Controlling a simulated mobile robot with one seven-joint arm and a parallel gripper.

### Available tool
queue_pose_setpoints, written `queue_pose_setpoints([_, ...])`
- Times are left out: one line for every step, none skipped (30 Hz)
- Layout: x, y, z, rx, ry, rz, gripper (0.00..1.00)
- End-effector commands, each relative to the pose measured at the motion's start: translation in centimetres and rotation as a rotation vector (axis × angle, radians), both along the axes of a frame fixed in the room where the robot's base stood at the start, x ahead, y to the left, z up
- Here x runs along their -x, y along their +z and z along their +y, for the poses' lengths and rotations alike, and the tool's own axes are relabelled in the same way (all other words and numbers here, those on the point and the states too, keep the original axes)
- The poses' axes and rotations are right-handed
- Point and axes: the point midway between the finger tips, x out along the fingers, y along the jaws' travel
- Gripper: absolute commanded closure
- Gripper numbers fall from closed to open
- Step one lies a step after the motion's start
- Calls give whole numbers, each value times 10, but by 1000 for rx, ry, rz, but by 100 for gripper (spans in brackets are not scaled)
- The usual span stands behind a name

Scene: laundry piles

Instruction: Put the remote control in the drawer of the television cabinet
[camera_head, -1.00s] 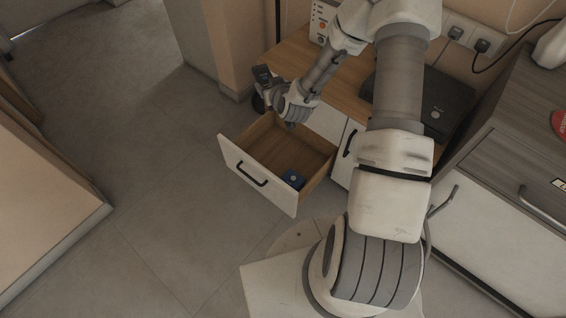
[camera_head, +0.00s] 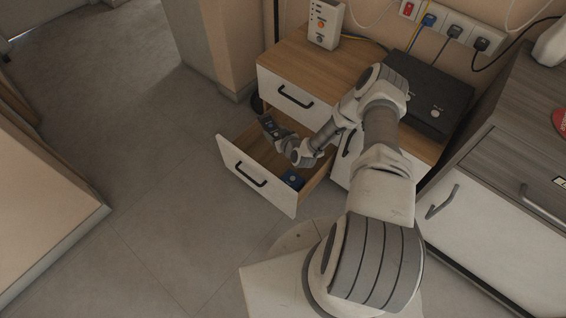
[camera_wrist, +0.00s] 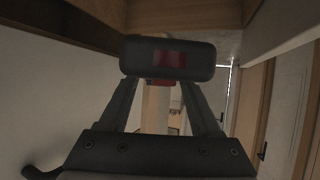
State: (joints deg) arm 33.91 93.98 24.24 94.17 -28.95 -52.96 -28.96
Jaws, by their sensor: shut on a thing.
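The lower drawer (camera_head: 278,195) of the television cabinet (camera_head: 285,52) is pulled open, with its white front facing the floor area. My gripper (camera_head: 268,124) is low over the back of the open drawer, under the cabinet's top edge. In the wrist view my gripper (camera_wrist: 164,88) is shut on a dark, rounded block with a red panel, seen end-on; it appears to be the remote control (camera_wrist: 135,58). I cannot tell whether it touches the drawer floor.
A shut upper drawer (camera_head: 287,93) sits directly above the open one. A white box with an orange button (camera_head: 325,24) and a black device (camera_head: 432,92) stand on the cabinet. A grey-topped unit (camera_head: 500,160) is at right. Floor at left is clear.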

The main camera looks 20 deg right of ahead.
Motion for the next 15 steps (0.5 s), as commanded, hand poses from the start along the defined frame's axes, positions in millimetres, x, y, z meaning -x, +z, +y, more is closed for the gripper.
queue_pose_setpoints([1,-5,-1,0,0,-1,99])
queue_pose_setpoints([1,-8,0,-1,1,-1,99])
queue_pose_setpoints([2,-15,0,-1,2,0,99])
queue_pose_setpoints([2,-21,0,-1,2,0,99])
queue_pose_setpoints([2,-27,0,-1,2,-1,99])
queue_pose_setpoints([3,-36,0,-1,2,-1,99])
queue_pose_setpoints([2,-42,0,-1,2,-1,99])
queue_pose_setpoints([2,-48,0,-1,2,-1,99])
queue_pose_setpoints([2,-55,0,-2,1,0,99])
queue_pose_setpoints([2,-59,0,-1,2,0,99])
queue_pose_setpoints([2,-63,0,0,2,-1,99])
queue_pose_setpoints([2,-66,0,-1,3,-1,99])
queue_pose_setpoints([2,-68,0,-1,3,-1,99])
queue_pose_setpoints([2,-70,0,-1,3,-1,99])
queue_pose_setpoints([2,-71,0,-1,3,-2,99])
